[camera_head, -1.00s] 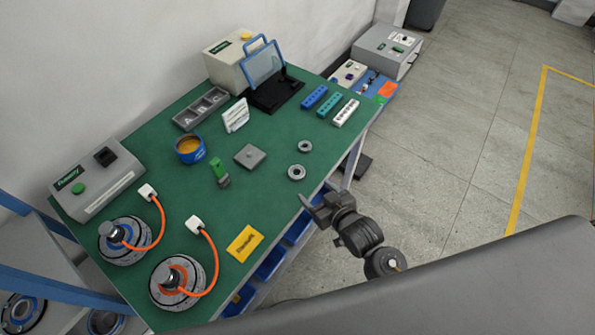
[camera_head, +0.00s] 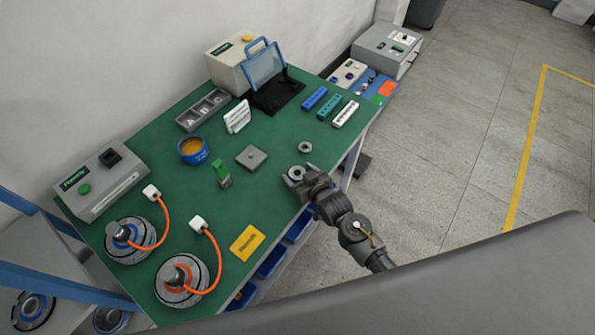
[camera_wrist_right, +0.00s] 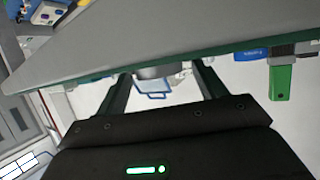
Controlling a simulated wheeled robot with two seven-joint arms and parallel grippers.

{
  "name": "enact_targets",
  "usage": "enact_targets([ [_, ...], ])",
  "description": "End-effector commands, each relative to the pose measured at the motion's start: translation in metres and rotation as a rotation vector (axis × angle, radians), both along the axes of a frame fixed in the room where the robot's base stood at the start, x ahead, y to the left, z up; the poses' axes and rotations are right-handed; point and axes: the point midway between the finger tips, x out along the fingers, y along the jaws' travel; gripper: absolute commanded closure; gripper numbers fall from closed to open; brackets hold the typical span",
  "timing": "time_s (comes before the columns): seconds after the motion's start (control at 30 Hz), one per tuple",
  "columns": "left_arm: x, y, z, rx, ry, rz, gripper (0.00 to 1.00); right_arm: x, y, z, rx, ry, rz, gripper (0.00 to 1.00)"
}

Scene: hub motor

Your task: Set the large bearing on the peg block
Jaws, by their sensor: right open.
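The large bearing (camera_head: 296,171) is a grey ring lying near the right edge of the green table, partly covered by my right gripper (camera_head: 304,182). In the right wrist view, the bearing (camera_wrist_right: 158,72) shows edge-on between the two spread fingers of my right gripper (camera_wrist_right: 162,82). The gripper is open; contact with the ring cannot be told. The peg block (camera_head: 251,157) is a grey square plate with a small stub on top, standing bare left of the bearing. My left gripper is not in view.
A smaller ring (camera_head: 305,147) lies just behind the large bearing. A green clamp-like part (camera_head: 221,173), a blue cup (camera_head: 192,151) and a yellow card (camera_head: 247,239) stand around the block. The green mat between bearing and block is clear.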

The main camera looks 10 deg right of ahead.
Motion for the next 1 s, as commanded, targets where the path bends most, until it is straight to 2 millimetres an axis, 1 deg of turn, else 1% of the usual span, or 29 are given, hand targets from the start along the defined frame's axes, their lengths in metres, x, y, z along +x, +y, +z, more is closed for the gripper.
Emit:
enact_targets([
  [0.1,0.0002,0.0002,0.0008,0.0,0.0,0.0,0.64,0.0041,0.0019,-0.0019,0.0,0.0,0.001,0.29],
  [0.27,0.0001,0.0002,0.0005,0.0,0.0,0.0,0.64,0.0041,0.002,-0.0021,0.001,-0.001,0.001,0.29],
  [0.3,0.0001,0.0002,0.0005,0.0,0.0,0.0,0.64,0.0041,0.002,-0.0021,0.001,-0.001,0.001,0.31],
  [0.7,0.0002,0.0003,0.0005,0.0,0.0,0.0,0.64,0.0041,0.0016,-0.0016,0.0,-0.001,0.0,0.83],
  [1.0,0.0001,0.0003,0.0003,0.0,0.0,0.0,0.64,0.0043,0.0015,0.0017,0.001,-0.002,0.0,0.84],
])
